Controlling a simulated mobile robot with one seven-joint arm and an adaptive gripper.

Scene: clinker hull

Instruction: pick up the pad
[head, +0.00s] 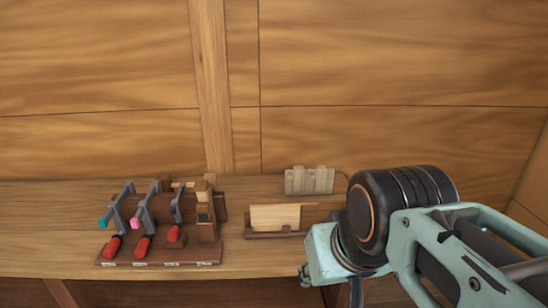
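A pale, flat rectangular piece, which may be the pad (275,217), stands on edge in a low dark brown holder (262,235) near the middle of the wooden bench. I cannot tell for certain that it is the pad. My arm reaches in from the right, with its end just right of the holder. My gripper is not clearly shown; only small dark parts show at the arm's lower left edge. Its fingers and anything in them cannot be made out.
A wooden bench (60,240) runs along a planked wall. Left of the holder, a brown rack (180,255) carries clamp-like tools with red handles (142,246). A pale notched wooden piece (309,181) stands behind the holder. The bench's left end is clear.

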